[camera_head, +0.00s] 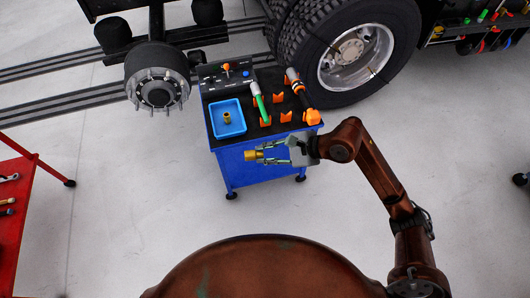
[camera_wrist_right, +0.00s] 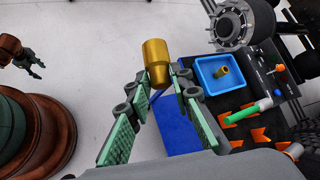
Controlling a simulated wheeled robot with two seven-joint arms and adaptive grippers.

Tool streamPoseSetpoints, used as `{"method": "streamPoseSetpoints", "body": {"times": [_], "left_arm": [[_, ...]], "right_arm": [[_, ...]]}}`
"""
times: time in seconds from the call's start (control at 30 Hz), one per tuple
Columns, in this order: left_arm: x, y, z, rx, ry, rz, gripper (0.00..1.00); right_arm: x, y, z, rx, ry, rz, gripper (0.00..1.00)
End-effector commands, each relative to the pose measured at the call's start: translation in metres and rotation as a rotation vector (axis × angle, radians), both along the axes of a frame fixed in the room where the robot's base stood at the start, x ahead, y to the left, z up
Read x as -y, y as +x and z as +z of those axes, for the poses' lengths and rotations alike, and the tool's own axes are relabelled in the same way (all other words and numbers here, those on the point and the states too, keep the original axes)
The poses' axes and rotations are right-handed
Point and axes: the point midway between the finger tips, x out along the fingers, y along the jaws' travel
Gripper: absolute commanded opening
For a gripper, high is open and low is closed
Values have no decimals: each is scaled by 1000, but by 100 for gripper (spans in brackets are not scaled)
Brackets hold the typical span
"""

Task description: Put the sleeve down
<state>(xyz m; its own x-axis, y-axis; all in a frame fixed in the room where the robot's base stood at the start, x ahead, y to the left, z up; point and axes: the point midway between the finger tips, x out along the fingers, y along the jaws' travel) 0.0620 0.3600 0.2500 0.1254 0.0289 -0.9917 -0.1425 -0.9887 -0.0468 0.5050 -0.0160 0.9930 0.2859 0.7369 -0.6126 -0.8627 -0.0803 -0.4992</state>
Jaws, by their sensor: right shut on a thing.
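The gold sleeve (camera_head: 254,155) is in the fingertips of my right gripper (camera_head: 268,154), in front of the blue cart's near edge. In the right wrist view the sleeve (camera_wrist_right: 155,60) sticks out beyond the green-padded fingers, which are shut on it. A blue tray (camera_head: 243,121) lies on the cart top, beyond the sleeve. A smaller gold piece (camera_head: 227,118) stands in the tray, which also shows in the wrist view (camera_wrist_right: 202,79). My left gripper (camera_wrist_right: 34,66) is small at the wrist view's left edge; its opening is unclear.
A wheel hub (camera_head: 158,90) and a truck tire (camera_head: 345,50) are behind. A red cart (camera_head: 32,220) stands at left.

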Motion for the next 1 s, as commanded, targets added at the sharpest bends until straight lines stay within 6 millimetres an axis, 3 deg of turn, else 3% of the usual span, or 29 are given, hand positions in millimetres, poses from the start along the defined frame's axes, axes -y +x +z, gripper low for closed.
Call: {"method": "streamPoseSetpoints", "body": {"times": [0.1, 0.2, 0.57, 0.67, 0.77, 1.0], "left_arm": [[12, -33, -4, -55, -7, 12, 44], [18, -48, -5, -81, -11, 16, 44], [20, -55, -6, -93, -13, 17, 44], [20, -55, -6, -93, -13, 17, 44], [20, -54, -6, -93, -13, 17, 44], [20, -54, -6, -92, -13, 17, 44]], "right_arm": [[0, 0, 0, 1, 0, -1, 0], [0, 0, 0, 1, 0, -1, 0], [4, 0, -1, -2, 3, -7, 0], [21, 1, -6, -9, 10, -31, 0], [51, -1, -14, -16, 20, -71, 0], [137, -14, -32, -16, 23, -183, 0]]}}
